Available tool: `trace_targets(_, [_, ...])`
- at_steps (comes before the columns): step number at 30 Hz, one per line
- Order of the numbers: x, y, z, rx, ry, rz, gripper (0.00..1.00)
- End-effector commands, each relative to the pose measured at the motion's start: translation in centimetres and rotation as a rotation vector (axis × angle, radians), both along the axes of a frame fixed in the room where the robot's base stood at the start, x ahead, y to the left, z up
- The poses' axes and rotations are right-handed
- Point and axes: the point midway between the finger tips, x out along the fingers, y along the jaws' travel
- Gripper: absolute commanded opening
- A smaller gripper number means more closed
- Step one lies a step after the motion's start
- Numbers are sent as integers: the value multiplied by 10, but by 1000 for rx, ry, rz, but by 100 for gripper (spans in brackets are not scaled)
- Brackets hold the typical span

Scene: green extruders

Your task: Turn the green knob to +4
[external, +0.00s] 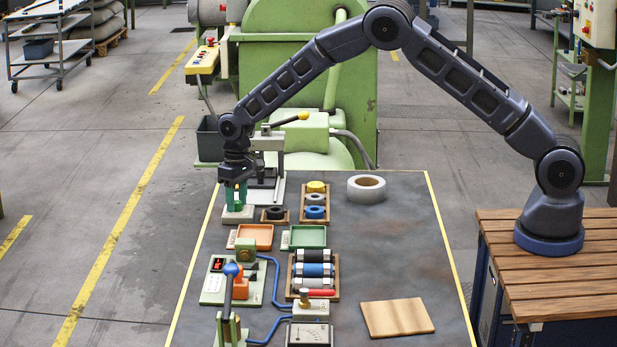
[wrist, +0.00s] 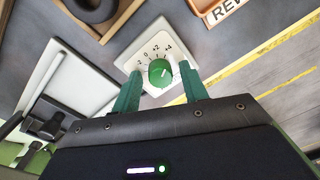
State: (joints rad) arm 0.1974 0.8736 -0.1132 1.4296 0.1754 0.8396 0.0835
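The green knob (wrist: 159,73) sits on a pale square dial plate (wrist: 148,45) in the wrist view, with printed marks including 0, +2 and +4. The +4 mark is at the upper right of the knob. A pale pointer-like piece shows at the knob's right side, but its exact reading is unclear. My gripper (wrist: 161,76) is open, with one teal finger on each side of the knob and apart from it. In the external view my gripper (external: 235,203) points down over the dial plate (external: 238,216) at the table's far left, hiding the knob.
A black ring (external: 275,213) in a wooden tray is right of the plate. A grey press stand (external: 266,180) stands just behind. Orange (external: 256,232) and green (external: 307,237) trays lie nearer the camera.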

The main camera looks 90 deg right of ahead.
Motion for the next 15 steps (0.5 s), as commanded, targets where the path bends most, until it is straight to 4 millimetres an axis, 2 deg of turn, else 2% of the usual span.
trace_targets(10, [0, 0, 2, 0, 0, 1, 48])
trace_targets(15, [0, -1, 19, 0, -1, 1, 48])
